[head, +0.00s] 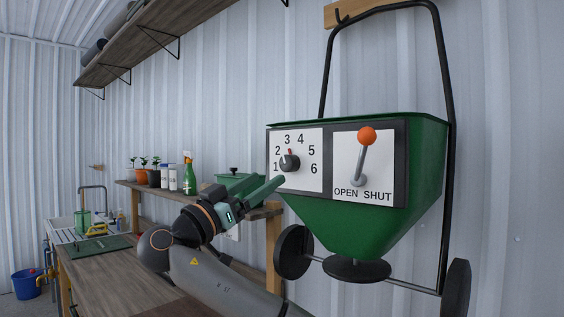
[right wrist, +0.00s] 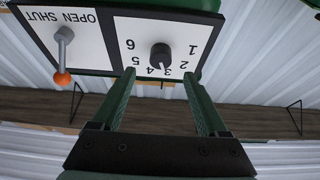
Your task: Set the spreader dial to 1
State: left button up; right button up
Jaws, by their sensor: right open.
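The green spreader (head: 350,228) hangs on the wall. Its white dial plate (head: 309,178) carries the numbers 1 to 6 around a black knob (head: 289,162). The knob's red mark points up, at about the 3. The knob also shows upside down in the right wrist view (right wrist: 160,56). My right gripper (head: 277,186) is open and empty, just below and in front of the dial. In the right wrist view its two green fingers (right wrist: 160,75) are spread, with the knob ahead between their lines and apart from them. My left gripper is out of view.
A lever with an orange ball (head: 367,135) stands right of the dial, above the OPEN SHUT label. A shelf with potted plants, bottles and a green box (head: 238,183) is behind my right arm. A workbench (head: 110,272) is at lower left.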

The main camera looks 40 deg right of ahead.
aim_at(286, 166)
jog(key=p+x, duration=0.2)
jog(key=x, duration=0.4)
jog(key=shift+r, duration=0.15)
jog(key=shift+d+r, duration=0.1)
jog(key=shift+d, duration=0.45)
grip_shut()
